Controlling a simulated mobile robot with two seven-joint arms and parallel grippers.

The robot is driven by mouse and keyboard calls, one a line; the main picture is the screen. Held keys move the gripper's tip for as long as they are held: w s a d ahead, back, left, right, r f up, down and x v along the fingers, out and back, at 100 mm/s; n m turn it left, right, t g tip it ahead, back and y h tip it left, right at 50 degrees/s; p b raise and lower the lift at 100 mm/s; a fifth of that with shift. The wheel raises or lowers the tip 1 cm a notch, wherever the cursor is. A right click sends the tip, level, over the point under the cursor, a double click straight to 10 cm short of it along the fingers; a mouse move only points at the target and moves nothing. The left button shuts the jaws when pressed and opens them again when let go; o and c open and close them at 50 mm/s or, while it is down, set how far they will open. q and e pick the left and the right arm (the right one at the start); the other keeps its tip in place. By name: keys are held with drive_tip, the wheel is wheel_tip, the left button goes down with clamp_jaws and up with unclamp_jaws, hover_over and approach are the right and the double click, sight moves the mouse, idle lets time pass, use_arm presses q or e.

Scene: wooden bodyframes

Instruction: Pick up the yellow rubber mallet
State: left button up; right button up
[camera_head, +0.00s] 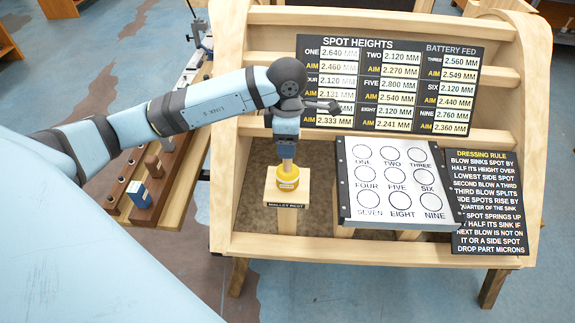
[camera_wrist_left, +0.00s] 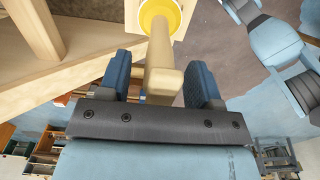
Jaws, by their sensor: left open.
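The yellow rubber mallet (camera_head: 288,180) stands head down on a small wooden stand labelled mallet rest (camera_head: 273,192), its pale wooden handle pointing up. In the left wrist view its yellow head (camera_wrist_left: 158,14) is at the top and its handle (camera_wrist_left: 162,70) runs down between the fingers. My left gripper (camera_head: 286,150) is right above the head, around the handle. Its two blue fingers (camera_wrist_left: 160,66) are open, with a gap visible on either side of the handle. The gripper partly hides the handle in the head view. My right gripper is not in view.
A white panel with numbered circles (camera_head: 396,187) lies right of the mallet. A black spot heights board (camera_head: 388,85) is behind, and a dressing rule sign (camera_head: 487,195) at right. A wooden frame (camera_head: 370,250) surrounds them. A wooden rack with a blue block (camera_head: 139,194) is at left.

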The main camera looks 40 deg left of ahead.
use_arm(q)
drive_tip(key=shift+f, duration=0.75)
drive_tip(key=c, duration=1)
